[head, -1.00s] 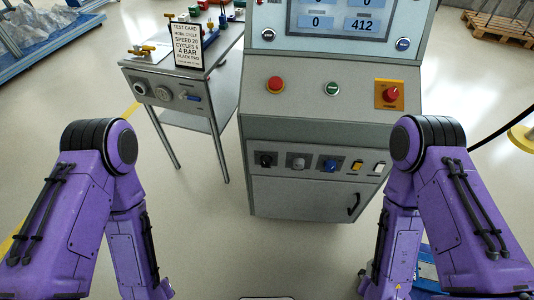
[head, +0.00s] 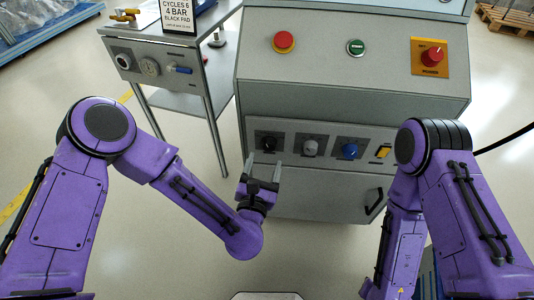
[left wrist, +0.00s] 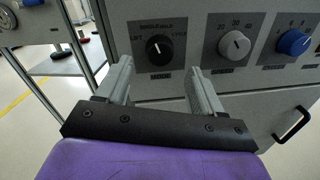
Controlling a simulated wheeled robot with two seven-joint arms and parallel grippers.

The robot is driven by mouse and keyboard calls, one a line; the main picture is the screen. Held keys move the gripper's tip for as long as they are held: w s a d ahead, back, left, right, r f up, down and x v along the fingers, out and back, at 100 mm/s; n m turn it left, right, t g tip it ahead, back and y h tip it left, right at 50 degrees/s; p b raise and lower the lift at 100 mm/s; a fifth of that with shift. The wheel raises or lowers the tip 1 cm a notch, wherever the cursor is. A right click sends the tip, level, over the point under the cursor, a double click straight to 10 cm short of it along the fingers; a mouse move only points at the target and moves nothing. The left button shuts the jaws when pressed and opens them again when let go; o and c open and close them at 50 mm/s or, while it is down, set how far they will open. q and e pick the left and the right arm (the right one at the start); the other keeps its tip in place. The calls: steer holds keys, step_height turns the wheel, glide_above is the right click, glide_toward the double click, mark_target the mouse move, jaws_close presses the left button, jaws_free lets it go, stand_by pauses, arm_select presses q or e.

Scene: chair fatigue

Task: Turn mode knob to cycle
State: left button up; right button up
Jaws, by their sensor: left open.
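The black mode knob (head: 268,143) is the leftmost of the row of knobs on the grey machine's lower panel. My left gripper (head: 263,167) is open and empty, just below and in front of the knob. In the left wrist view its fingers (left wrist: 160,78) stand either side of the space below the knob, apart from it. My right gripper is out of view.
A grey knob (head: 310,147) and a blue knob (head: 349,150) are to the right, then a yellow switch (head: 383,152). The cabinet handle (head: 374,201) protrudes below. A metal side table (head: 185,105) stands left, with a card (head: 178,15) on it. Floor between is clear.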

mark_target(268, 149)
arm_select(q)
steer(key=w, duration=0.3)
steer(key=w+d, duration=0.1)
steer(key=w, duration=0.1)
steer(key=shift+f, duration=0.1)
steer(key=shift+c, duration=0.3)
steer(key=c, duration=1)
